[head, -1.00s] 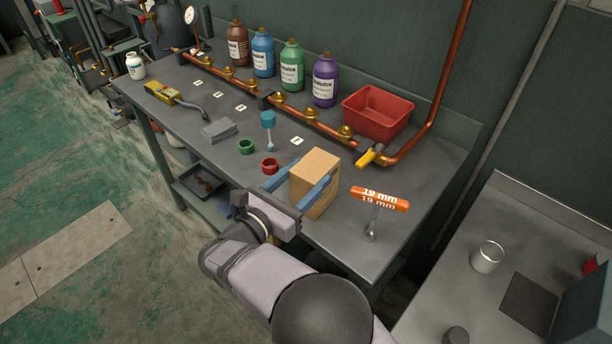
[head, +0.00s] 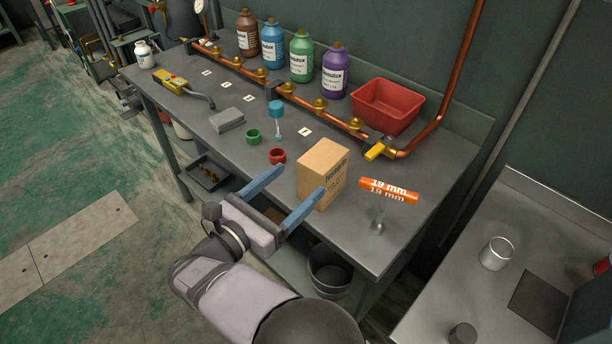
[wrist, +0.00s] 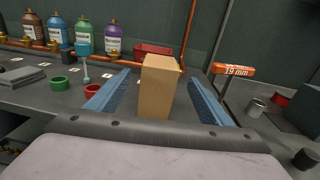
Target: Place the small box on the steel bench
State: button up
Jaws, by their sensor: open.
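The small cardboard box (head: 318,178) stands upright on the dark grey bench (head: 345,235) near its front edge, with printing on one side. In the wrist view the box (wrist: 157,90) stands ahead, between the lines of the two blue fingers. My gripper (head: 303,180) is open, its fingers spread wide at the front of the box. The right finger overlaps the box's lower side in the head view; I cannot tell if it touches. Nothing is held.
An orange 19 mm tool (head: 388,191) stands to the right of the box. Red (head: 277,156) and green (head: 253,136) rings lie to its left. A red bin (head: 388,108), bottles and copper pipe line the back. A lower metal counter (head: 450,285) is at right.

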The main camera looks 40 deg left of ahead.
jog(key=shift+s+d+r+b, duration=0.15)
jog(key=shift+s+b, duration=0.25)
jog(key=shift+s, duration=2)
